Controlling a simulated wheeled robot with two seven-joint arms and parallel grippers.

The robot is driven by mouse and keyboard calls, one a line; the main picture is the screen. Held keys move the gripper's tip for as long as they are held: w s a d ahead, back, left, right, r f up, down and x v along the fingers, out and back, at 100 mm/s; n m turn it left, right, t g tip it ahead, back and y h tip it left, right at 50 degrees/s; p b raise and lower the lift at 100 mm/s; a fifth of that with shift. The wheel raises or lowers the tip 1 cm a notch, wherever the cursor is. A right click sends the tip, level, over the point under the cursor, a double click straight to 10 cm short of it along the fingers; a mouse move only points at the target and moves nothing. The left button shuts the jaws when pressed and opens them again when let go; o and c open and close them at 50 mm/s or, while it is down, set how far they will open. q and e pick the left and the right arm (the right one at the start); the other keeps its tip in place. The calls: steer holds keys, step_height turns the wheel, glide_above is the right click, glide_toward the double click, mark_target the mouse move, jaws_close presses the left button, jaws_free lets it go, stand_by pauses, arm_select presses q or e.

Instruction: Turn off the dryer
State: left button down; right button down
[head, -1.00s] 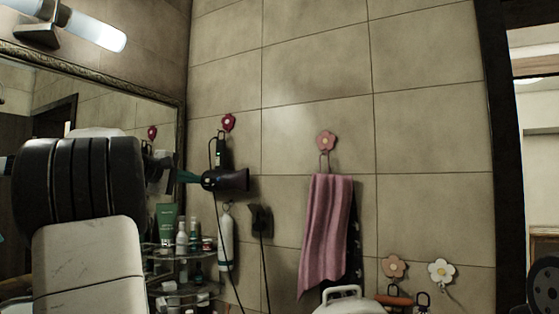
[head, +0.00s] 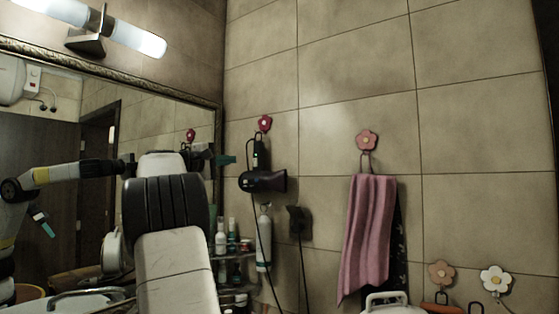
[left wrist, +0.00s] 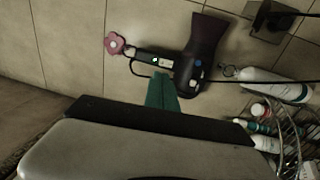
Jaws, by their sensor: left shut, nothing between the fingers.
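The dark hair dryer (head: 265,181) hangs on the tiled wall below a red flower hook, its nozzle pointing right in the head view. In the left wrist view the dryer (left wrist: 201,52) shows its body, with small light and blue spots, and its slim handle. My left gripper (head: 225,160) is shut and empty, its teal fingers up and left of the dryer with a gap in the head view. In the left wrist view the shut fingers (left wrist: 162,90) end close by the handle; I cannot tell whether they touch. My right gripper is not directly in view.
A mirror (head: 65,125) left of the dryer reflects an arm with a teal gripper. Below the dryer are a white bottle (head: 264,240) and a shelf of bottles (head: 232,256). A pink towel (head: 368,235) hangs to the right. Dryer cords hang down the wall.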

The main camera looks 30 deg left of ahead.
mark_target(256, 158)
arm_select(q)
steer(key=w, duration=0.3)
steer(key=w+r, duration=0.1)
steer(key=w, duration=0.3)
steer(key=w+d, duration=0.1)
steer(key=w, duration=0.3)
steer(key=shift+r, duration=0.15)
